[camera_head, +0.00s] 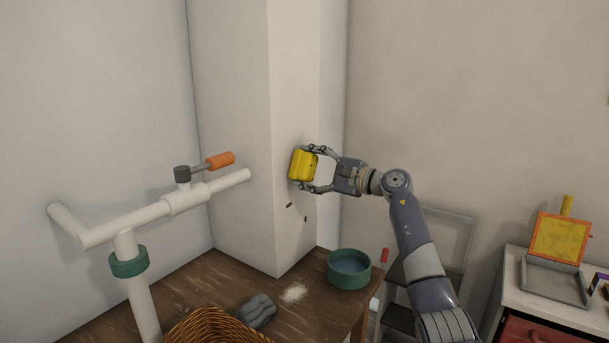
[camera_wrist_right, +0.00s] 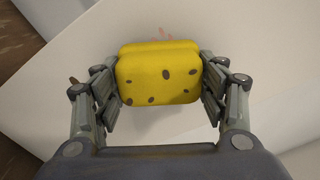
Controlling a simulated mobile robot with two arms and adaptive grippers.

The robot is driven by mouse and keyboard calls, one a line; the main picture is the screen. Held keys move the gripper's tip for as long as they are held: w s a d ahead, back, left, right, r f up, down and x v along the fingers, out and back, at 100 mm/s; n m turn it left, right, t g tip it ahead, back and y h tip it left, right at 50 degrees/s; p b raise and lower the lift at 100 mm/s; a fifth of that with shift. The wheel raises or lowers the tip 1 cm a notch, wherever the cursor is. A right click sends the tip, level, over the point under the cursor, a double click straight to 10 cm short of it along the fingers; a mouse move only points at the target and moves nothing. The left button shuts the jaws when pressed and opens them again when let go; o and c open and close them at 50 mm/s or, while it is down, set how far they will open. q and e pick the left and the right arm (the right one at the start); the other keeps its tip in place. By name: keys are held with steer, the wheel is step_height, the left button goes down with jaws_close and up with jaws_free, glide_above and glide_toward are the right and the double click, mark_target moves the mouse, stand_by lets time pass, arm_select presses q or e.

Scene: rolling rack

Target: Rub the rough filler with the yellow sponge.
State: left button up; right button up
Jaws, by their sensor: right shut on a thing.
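My right gripper (camera_head: 318,170) is shut on the yellow sponge (camera_head: 302,165) and holds it up at the right face of the white wall column (camera_head: 293,110). In the right wrist view the sponge (camera_wrist_right: 160,73) sits between the two fingers, with dark pores on its near face. I cannot tell whether it touches the wall. A small pinkish patch (camera_wrist_right: 185,34) shows just past the sponge's far edge; it may be part of the filler, and the rest is hidden behind the sponge. Small dark marks (camera_head: 290,205) show on the column below the sponge. My left gripper is not in view.
A white pipe stand (camera_head: 125,232) with an orange-handled valve (camera_head: 220,160) stands at left. The wooden table (camera_head: 215,275) holds a wicker basket (camera_head: 210,328), a grey cloth-like lump (camera_head: 257,310), white powder (camera_head: 293,293) and a green bowl (camera_head: 349,269). A white cabinet (camera_head: 515,285) stands at right.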

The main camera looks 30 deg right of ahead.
mark_target(287, 168)
steer(key=shift+w+d+b, duration=0.35)
steer(key=shift+d+b, duration=0.15)
steer(key=shift+d, duration=0.25)
steer(key=shift+s+a+b, duration=0.3)
steer(key=shift+a+b, duration=0.2)
steer(key=shift+a, duration=0.35)
steer(key=shift+s+a+b, duration=0.35)
steer(key=shift+a+b, duration=0.2)
steer(key=shift+a, duration=0.35)
steer(key=shift+s+a+b, duration=0.3)
steer(key=shift+a+b, duration=0.2)
steer(key=shift+a, duration=0.35)
steer(key=shift+r, duration=0.1)
steer(key=shift+w+d+b, duration=0.15)
steer(key=shift+w+d, duration=0.2)
steer(key=shift+d, duration=0.55)
steer(key=shift+w+d+b, duration=0.15)
steer(key=shift+w+d, duration=0.2)
steer(key=shift+d, duration=0.55)
steer(key=d, duration=0.1)
steer(key=w+d, duration=0.1)
steer(key=d, duration=0.1)
steer(key=shift+w+d, duration=0.25)
steer(key=shift+w, duration=0.05)
